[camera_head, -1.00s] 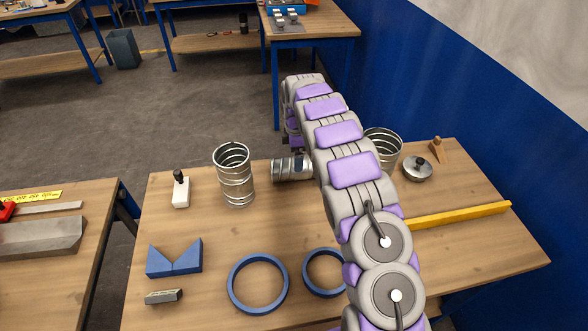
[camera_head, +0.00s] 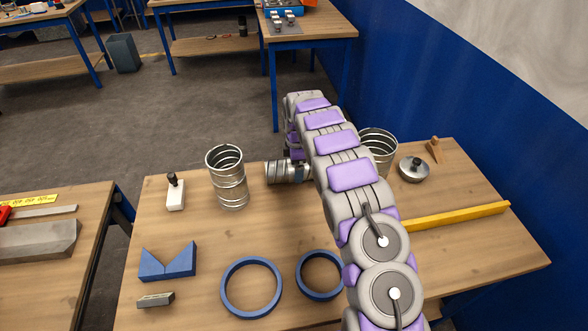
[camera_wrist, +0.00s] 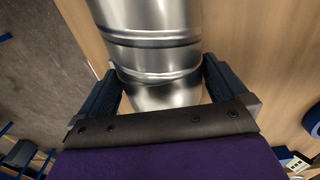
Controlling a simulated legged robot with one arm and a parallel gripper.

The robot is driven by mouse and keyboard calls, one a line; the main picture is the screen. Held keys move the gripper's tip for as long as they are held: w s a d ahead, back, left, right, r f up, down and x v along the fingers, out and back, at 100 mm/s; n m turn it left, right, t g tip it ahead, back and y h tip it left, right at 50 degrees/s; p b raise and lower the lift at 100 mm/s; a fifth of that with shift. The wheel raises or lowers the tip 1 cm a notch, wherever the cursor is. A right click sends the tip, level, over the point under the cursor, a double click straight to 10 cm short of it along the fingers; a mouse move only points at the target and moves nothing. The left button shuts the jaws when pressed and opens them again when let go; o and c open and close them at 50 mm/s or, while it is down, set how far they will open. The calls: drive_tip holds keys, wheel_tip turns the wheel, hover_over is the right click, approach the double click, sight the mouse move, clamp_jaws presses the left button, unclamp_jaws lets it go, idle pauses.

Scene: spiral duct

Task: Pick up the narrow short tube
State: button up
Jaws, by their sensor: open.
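The narrow short tube (camera_head: 284,172) is shiny ribbed metal and appears to lie on its side near the table's far edge, partly hidden by my arm. In the wrist view the tube (camera_wrist: 150,45) runs up from between my fingers. My gripper (camera_wrist: 161,72) is open, with one dark finger on each side of the tube's near end. A narrow gap shows beside at least part of the fingers; I cannot tell if either touches. In the head view my gripper is mostly hidden behind my arm.
A taller tube (camera_head: 228,180) stands just left. A wider tube (camera_head: 380,148) stands behind my arm, near a metal lid-like piece (camera_head: 413,169). Blue rings (camera_head: 251,287), a blue V-block (camera_head: 168,262) and a yellow bar (camera_head: 456,216) lie on the table (camera_head: 215,235). A blue wall is right.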

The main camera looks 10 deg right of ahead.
drive_tip(key=shift+d, duration=0.2)
drive_tip(key=shift+a+f, duration=0.2)
drive_tip(key=shift+a, duration=0.75)
drive_tip(key=shift+d, duration=0.75)
drive_tip(key=c, duration=0.6)
drive_tip(key=shift+a, duration=0.15)
drive_tip(key=c, duration=0.3)
drive_tip(key=shift+a, duration=0.4)
drive_tip(key=shift+c, duration=0.2)
